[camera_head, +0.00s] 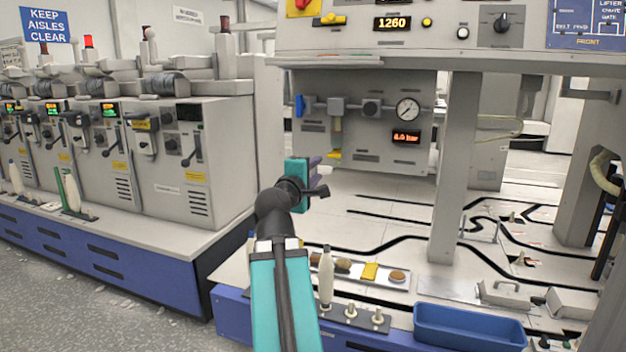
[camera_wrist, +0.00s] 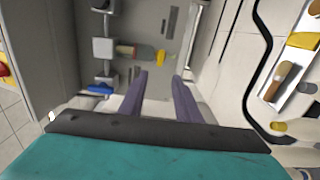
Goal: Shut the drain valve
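A small yellow handle (camera_head: 334,155), which looks like the drain valve, sits below the filter bowl (camera_head: 337,130) on the grey panel. It appears to lie crosswise to the bowl. In the wrist view the yellow handle (camera_wrist: 160,57) shows just beyond the fingertips, with the bowl (camera_wrist: 125,50) to its left. My gripper (camera_head: 317,160) is left of and slightly below the handle in the head view. In the wrist view my gripper (camera_wrist: 160,75) has its two purple fingers apart with nothing between them. They do not appear to touch the handle.
A blue handle (camera_head: 299,106) is at the pipe's left end. A gauge (camera_head: 407,109) and a red-lit display (camera_head: 406,137) are to the right. A grey post (camera_head: 455,170) stands at right.

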